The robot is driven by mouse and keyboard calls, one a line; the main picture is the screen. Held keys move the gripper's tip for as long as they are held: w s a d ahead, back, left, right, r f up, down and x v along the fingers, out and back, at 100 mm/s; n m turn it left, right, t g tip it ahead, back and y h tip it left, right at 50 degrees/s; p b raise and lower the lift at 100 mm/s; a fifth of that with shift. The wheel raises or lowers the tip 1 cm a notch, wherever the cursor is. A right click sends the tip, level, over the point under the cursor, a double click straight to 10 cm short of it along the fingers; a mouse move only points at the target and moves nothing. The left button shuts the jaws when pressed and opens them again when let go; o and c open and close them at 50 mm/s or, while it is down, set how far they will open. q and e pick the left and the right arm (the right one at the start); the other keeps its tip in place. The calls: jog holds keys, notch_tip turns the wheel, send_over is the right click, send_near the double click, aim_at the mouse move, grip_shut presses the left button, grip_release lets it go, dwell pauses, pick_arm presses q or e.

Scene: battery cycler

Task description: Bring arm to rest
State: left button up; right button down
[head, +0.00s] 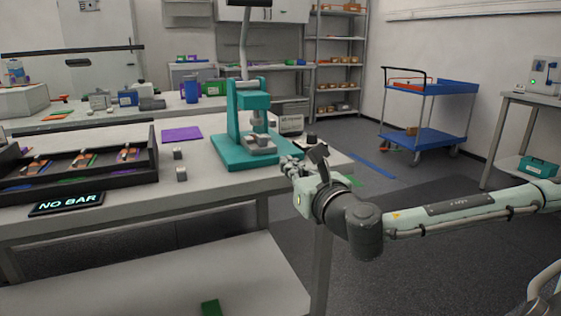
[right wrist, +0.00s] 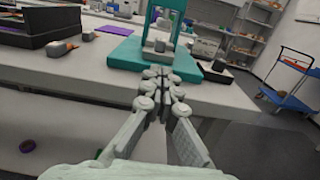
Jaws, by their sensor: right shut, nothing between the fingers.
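My right arm (head: 450,214) comes in from the right side of the head view. My right gripper (head: 292,165) is shut and empty, by the right front corner of the table, close to the teal press (head: 250,118). In the right wrist view the fingers of my right gripper (right wrist: 160,78) point toward the base of the teal press (right wrist: 125,50), with the fingertips together. The fingertips appear just short of the base; I cannot tell whether they touch anything. My left gripper does not show in either view.
A blue cart (head: 432,87) stands behind on the right. The floor right of the table is mostly clear.

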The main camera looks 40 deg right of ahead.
jog(key=shift+s+a, duration=0.15)
jog(key=shift+s, duration=0.45)
notch_tip(320, 180, down, 26)
jog(key=s+a+f+m+g, duration=0.15)
jog(key=m+g, duration=0.55)
jog(key=m, duration=1.1)
jog(key=s+a+f+m+g+y, duration=0.1)
jog(key=s+a+f+m+g, duration=0.2)
jog(key=s+f+m, duration=0.4)
jog(key=s+a+f+m+g+y, duration=0.1)
jog(key=s+a+f+m+g, duration=0.3)
jog(key=s+f, duration=0.7)
notch_tip(320, 180, down, 5)
jog(key=a+m, duration=0.1)
jog(key=m, duration=0.1)
jog(key=shift+s+r+m+g+y, duration=0.2)
jog(key=shift+s+m+g+y, duration=0.1)
jog(key=shift+s+m, duration=0.1)
